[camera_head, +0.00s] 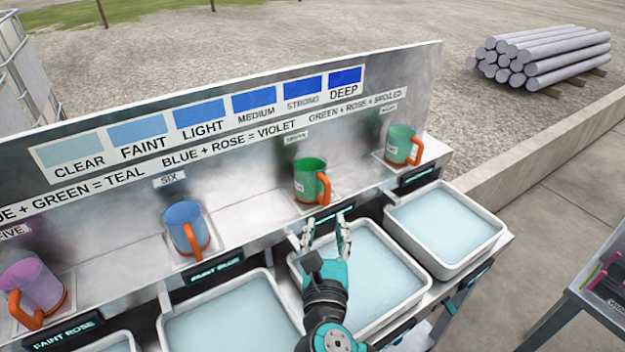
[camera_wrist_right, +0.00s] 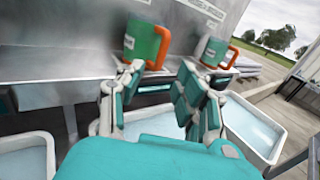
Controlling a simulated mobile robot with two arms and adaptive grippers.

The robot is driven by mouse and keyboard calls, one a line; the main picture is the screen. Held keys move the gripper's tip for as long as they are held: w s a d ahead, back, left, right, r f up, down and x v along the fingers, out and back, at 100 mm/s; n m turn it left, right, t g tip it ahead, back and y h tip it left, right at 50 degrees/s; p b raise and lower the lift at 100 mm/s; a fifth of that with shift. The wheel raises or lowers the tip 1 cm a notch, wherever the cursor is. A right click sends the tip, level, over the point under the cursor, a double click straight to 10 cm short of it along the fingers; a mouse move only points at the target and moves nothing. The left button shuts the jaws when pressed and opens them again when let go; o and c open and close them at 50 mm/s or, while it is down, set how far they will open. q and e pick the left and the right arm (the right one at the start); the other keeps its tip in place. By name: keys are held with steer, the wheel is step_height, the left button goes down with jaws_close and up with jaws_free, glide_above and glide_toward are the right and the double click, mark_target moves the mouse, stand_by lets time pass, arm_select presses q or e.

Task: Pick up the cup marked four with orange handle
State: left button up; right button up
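Several cups with orange handles stand on the metal shelf: a pink-violet cup (camera_head: 40,283) under a label ending in "IVE", a blue cup (camera_head: 182,214) under "SIX", a green cup (camera_head: 306,178) and another green cup (camera_head: 397,146) at the right. The small marks on the cups are too small to read, and I see no label reading four. My right gripper (camera_head: 327,236) is open and empty, in front of and below the nearer green cup, apart from it. In the right wrist view the open fingers (camera_wrist_right: 160,76) point toward that green cup (camera_wrist_right: 138,40). My left gripper is out of view.
White trays of pale blue liquid (camera_head: 444,223) line the front below the shelf (camera_head: 250,223). A backboard with blue colour swatches (camera_head: 255,99) rises behind the cups. A dark table (camera_head: 597,285) with small items stands at the right.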

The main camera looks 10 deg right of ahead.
mark_target(327, 198)
steer(key=w, duration=0.2)
steer(key=w+d, duration=0.1)
steer(key=w, duration=0.1)
steer(key=shift+w, duration=0.2)
steer(key=w, duration=0.1)
steer(key=w+d+p, duration=0.1)
steer(key=w, duration=0.1)
steer(key=shift+w+f, duration=0.2)
steer(key=shift+w, duration=0.35)
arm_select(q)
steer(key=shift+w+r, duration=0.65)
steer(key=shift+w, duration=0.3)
arm_select(e)
jaws_close()
